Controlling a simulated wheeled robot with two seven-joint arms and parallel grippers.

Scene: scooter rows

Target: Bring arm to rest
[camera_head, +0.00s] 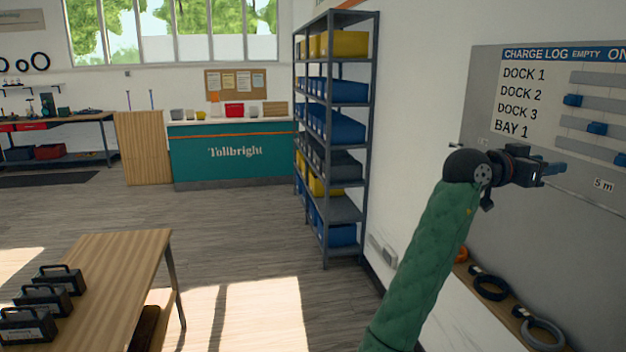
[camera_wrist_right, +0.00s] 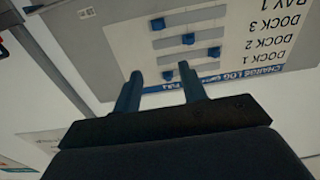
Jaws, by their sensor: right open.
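My right arm, in a green quilted sleeve, reaches up along the right of the head view. My right gripper (camera_head: 553,169) points right, in front of the grey charge log board (camera_head: 482,85) on the wall. In the right wrist view my right gripper (camera_wrist_right: 160,70) is open, its two blue fingers apart with nothing held between them. The board (camera_wrist_right: 110,55) fills the upper part of that view, upside down. A gap to the board seems to show, but its size is hard to tell. My left gripper is out of view.
The board carries blue sliders (camera_head: 572,100) on grey tracks. Below it, a ledge holds coiled cables (camera_head: 545,334). A metal shelf (camera_head: 369,120) with bins stands left of my arm. A wooden table (camera_head: 120,262) with black cases is at lower left. Open floor lies between.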

